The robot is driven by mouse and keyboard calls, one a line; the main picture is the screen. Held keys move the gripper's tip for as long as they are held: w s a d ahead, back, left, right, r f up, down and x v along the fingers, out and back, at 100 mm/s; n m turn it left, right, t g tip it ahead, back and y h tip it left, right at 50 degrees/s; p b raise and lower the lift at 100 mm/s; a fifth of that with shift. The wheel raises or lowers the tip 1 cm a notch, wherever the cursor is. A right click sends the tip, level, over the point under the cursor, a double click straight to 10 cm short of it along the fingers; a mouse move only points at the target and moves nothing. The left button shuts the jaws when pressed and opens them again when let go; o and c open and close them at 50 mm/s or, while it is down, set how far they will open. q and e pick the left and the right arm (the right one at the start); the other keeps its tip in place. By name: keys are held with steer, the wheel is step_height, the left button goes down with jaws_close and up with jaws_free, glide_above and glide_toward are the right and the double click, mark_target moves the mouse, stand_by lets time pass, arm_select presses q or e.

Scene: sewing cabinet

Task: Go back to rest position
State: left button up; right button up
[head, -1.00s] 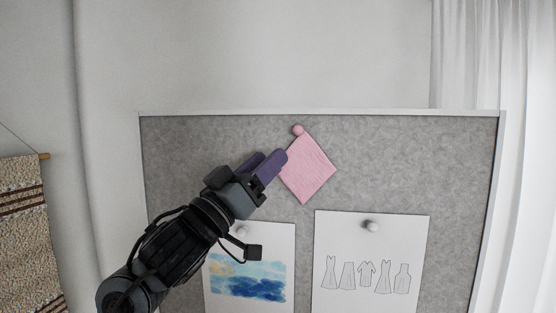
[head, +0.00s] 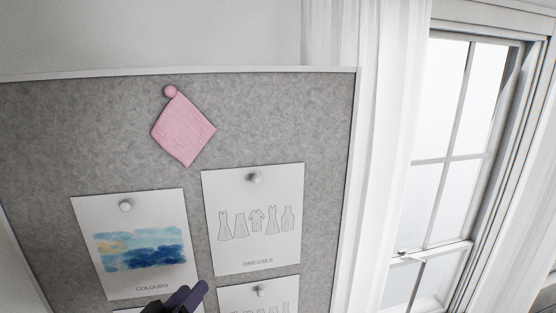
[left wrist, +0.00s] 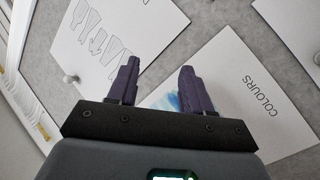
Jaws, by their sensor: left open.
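My left gripper (head: 190,297) shows at the bottom edge of the head view, in front of the board's lower papers. In the left wrist view its two purple fingers (left wrist: 158,88) are apart with nothing between them. A pink cloth (head: 184,129) hangs by one corner from a pink round pin (head: 171,91) near the top of the grey pinboard (head: 275,120). The gripper is below the cloth and apart from it. My right gripper is in neither view.
The colours sheet (head: 140,245) and the dresses sheet (head: 252,218) are pinned below the cloth, with another sheet (head: 258,293) lower down. A white curtain (head: 385,150) and a window (head: 450,160) stand right of the board.

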arm_select(q)
steer(key=s+f+n+g+y+p, duration=0.2)
steer(key=s+f+g+y+p, duration=0.3)
steer(key=s+f, duration=1.4)
steer(key=s+a+f+m+g, duration=0.1)
steer(key=s+f+m+g, duration=0.1)
steer(key=s, duration=0.5)
steer(key=s+a+f+m+g, duration=0.2)
steer(key=s+m+g, duration=0.2)
steer(key=s+g, duration=0.2)
steer(key=shift+s+m, duration=0.4)
steer(key=shift+s, duration=0.05)
